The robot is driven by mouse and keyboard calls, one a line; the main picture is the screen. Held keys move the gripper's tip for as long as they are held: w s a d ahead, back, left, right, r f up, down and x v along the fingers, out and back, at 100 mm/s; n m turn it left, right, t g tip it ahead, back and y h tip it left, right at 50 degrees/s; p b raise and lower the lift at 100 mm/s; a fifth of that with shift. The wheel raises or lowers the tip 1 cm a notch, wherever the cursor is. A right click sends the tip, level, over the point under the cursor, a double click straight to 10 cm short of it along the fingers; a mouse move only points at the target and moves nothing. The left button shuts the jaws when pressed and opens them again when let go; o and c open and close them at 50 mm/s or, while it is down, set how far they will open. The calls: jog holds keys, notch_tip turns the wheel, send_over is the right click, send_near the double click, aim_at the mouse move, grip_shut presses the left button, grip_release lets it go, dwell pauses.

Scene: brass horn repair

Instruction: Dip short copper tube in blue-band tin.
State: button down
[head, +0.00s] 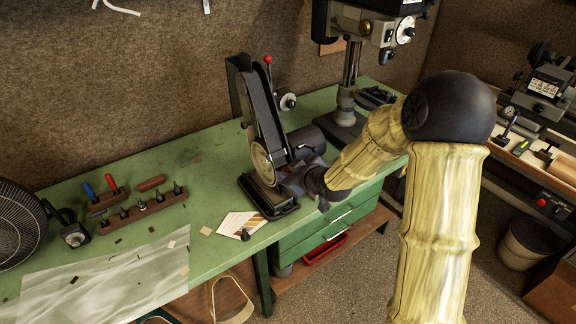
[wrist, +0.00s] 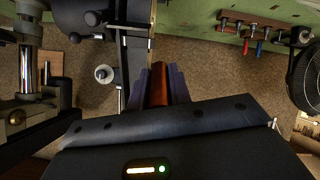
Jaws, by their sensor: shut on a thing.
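My gripper (wrist: 158,84) is shut on a short copper tube (wrist: 159,77), which shows reddish brown between the two dark fingers in the wrist view. In the head view my gripper (head: 289,183) is beside the lower part of the belt sander, over the front edge of the green bench. I cannot make out the tube in the head view. I see no blue-band tin in either view.
The belt sander (head: 262,110) stands close to my gripper, with a drill press (head: 350,75) behind to the right. Tool racks (head: 145,210), a paper card (head: 241,223) and a fan (head: 18,225) lie left on the green bench (head: 205,160). A bin (head: 524,246) stands right.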

jog(key=s+d+f+m+h, duration=0.2)
jog(key=d+f, duration=0.2)
jog(key=f, duration=0.3)
jog(key=s+d+f+m+t+h+b, duration=0.1)
jog(key=s+d+f+m+h, duration=0.1)
jog(key=d+f, duration=0.3)
jog(key=s+d+f+m+h+b, duration=0.1)
jog(key=d+f, duration=0.4)
jog(key=f, duration=0.5)
jog(key=shift+s+f+m+t+h, duration=0.3)
jog(key=shift+s+f+m+h, duration=0.1)
jog(key=shift+s+m, duration=0.1)
